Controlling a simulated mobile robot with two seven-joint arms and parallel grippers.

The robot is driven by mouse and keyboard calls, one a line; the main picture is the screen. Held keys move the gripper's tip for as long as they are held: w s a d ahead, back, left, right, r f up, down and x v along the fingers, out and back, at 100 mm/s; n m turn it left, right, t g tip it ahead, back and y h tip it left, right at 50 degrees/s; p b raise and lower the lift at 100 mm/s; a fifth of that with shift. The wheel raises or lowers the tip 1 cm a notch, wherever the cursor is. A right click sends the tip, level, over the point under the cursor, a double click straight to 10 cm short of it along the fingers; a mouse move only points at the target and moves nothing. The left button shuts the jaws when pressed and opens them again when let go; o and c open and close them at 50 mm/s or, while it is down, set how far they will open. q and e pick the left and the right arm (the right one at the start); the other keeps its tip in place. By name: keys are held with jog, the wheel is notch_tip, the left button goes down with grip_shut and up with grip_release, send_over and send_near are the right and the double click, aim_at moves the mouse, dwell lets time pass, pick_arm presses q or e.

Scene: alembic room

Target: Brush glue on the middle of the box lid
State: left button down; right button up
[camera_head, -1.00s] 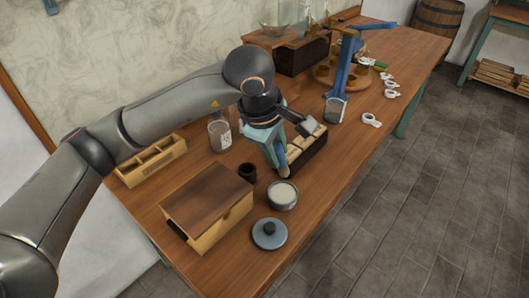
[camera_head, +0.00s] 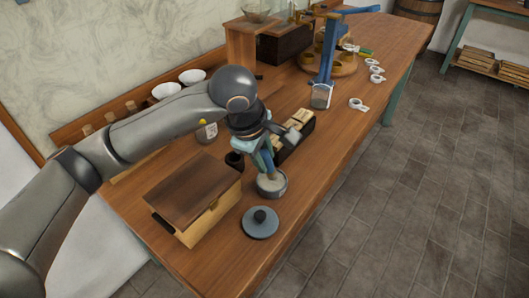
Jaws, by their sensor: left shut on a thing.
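The wooden box with its brown lid (camera_head: 192,185) stands on the workbench at lower centre-left in the head view. The lid is on the box, and its top looks bare. My left gripper (camera_head: 265,160) points down over the round grey glue pot (camera_head: 272,188), right of the box. It is shut on a brush whose pale lower end reaches into the pot's mouth. The gripper hides most of the brush. The pot's blue-grey lid (camera_head: 260,222) with a dark knob lies on the bench in front of it. My right gripper is out of view.
A small dark cup (camera_head: 234,160) stands between box and pot. A dark crate of wooden blocks (camera_head: 297,136) is just behind the gripper. A glass jar (camera_head: 206,131) stands behind the arm. The bench's front edge is close to the pot lid.

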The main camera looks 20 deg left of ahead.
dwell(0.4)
pick_arm(q)
jog(key=shift+f, duration=0.15)
dwell(0.4)
jog(key=shift+f+b, duration=0.25)
jog(key=shift+b, duration=0.15)
jog(key=shift+f, duration=0.15)
dwell(0.3)
jog(key=shift+s+f+b, duration=0.1)
jog(key=shift+f+b, duration=0.1)
jog(key=shift+b, duration=0.25)
dwell(1.2)
jog(key=shift+r, duration=0.1)
jog(key=shift+r+p, duration=1.85)
jog(key=shift+r, duration=1.75)
